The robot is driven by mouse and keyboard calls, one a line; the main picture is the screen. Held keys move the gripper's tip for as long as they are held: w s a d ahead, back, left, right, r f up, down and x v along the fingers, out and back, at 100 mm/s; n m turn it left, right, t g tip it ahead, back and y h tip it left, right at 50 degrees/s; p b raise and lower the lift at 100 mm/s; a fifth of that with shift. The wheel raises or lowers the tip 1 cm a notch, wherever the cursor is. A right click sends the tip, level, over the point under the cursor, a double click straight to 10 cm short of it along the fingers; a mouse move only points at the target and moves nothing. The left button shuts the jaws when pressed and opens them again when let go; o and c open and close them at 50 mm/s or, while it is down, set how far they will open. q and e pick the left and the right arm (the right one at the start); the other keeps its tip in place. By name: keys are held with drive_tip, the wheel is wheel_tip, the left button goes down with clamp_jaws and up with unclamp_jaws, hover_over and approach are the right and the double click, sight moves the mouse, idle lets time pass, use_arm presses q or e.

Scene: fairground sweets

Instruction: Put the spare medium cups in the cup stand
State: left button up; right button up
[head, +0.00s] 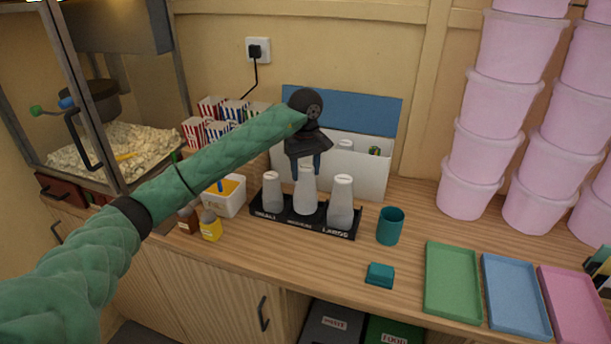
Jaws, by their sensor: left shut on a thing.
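The black cup stand (350,234) sits on the wooden counter, with "SMALL" and "LARGE" readable at its ends and a less clear label between. Pale, translucent cups stand in it: one on the left (272,192), one in the middle (306,197) and one on the right (341,203). My left gripper (306,168) points down over the middle position, shut at the top of the middle cup. Whether that is one cup or a nested stack is unclear. Behind, an open white box (372,180) holds another pale cup (344,145). My right gripper is out of view.
A teal cup (390,226) and teal block (380,274) stand right of the stand. Green (453,283), blue (516,297) and pink trays (575,304) lie farther right. Pink tubs (470,190) stack behind. A yellow-filled container (225,203) and small bottles (210,226) stand left.

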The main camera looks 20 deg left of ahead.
sight(305, 188)
use_arm(q)
drive_tip(key=shift+f+p, duration=0.6)
drive_tip(key=shift+f, duration=0.85)
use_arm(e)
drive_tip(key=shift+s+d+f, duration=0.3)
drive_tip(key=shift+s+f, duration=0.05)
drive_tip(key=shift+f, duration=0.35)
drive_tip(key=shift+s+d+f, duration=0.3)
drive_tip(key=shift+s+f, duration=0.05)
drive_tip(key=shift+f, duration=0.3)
use_arm(q)
drive_tip(key=shift+f, duration=0.1)
drive_tip(key=o, duration=1.3)
drive_tip(key=shift+c, duration=0.2)
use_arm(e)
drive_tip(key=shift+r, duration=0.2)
